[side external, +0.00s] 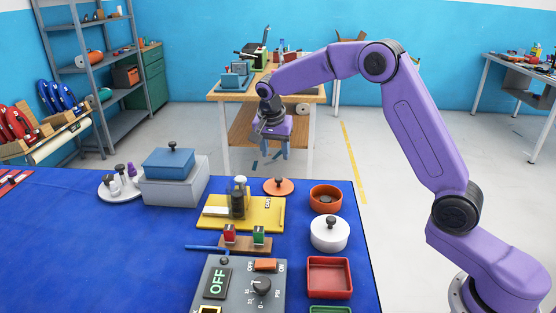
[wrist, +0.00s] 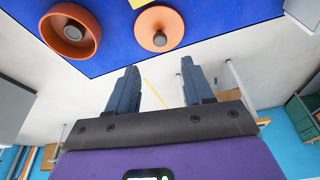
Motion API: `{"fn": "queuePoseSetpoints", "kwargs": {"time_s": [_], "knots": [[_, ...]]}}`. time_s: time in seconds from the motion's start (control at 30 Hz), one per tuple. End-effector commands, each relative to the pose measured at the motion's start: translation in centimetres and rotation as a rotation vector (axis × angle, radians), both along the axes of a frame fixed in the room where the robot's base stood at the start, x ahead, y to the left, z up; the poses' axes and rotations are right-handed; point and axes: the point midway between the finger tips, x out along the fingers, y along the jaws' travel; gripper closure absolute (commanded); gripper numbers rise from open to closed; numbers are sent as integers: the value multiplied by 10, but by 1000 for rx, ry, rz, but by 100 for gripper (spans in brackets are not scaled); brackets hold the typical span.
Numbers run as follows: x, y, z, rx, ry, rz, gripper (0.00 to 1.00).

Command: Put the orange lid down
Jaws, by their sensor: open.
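The orange lid (side external: 278,187), a flat disc with a dark knob, lies on the blue table near its far edge. It also shows in the wrist view (wrist: 150,30), at the top, flat on the blue surface. An open orange pot (side external: 326,197) with a dark knob-like part inside stands to the right of the lid; in the wrist view the pot (wrist: 60,35) is at the upper left. My gripper (side external: 272,155) is open and empty, raised beyond the table's far edge, apart from the lid. Its two fingers (wrist: 160,90) show spread with nothing between them.
A yellow board (side external: 215,222) with a clamp lies left of the lid. A white lidded pot (side external: 330,234), a red tray (side external: 330,278) and a grey control box (side external: 222,300) marked OFF stand nearer. A grey box with a blue lid (side external: 168,163) is at the left.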

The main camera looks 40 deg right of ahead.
Motion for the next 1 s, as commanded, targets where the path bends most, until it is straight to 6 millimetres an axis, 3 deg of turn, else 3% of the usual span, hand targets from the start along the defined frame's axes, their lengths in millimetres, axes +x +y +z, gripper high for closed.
{"fn": "queuePoseSetpoints", "kwargs": {"time_s": [0.27, 0.47, 0.7, 1.0], "knots": [[-2, 3, 5, 1, 2, 11, 49], [-33, 30, 16, 7, 35, 200, 49], [-116, 73, 30, 11, 109, 627, 49], [-236, 89, 36, 8, 188, 1166, 49]]}}
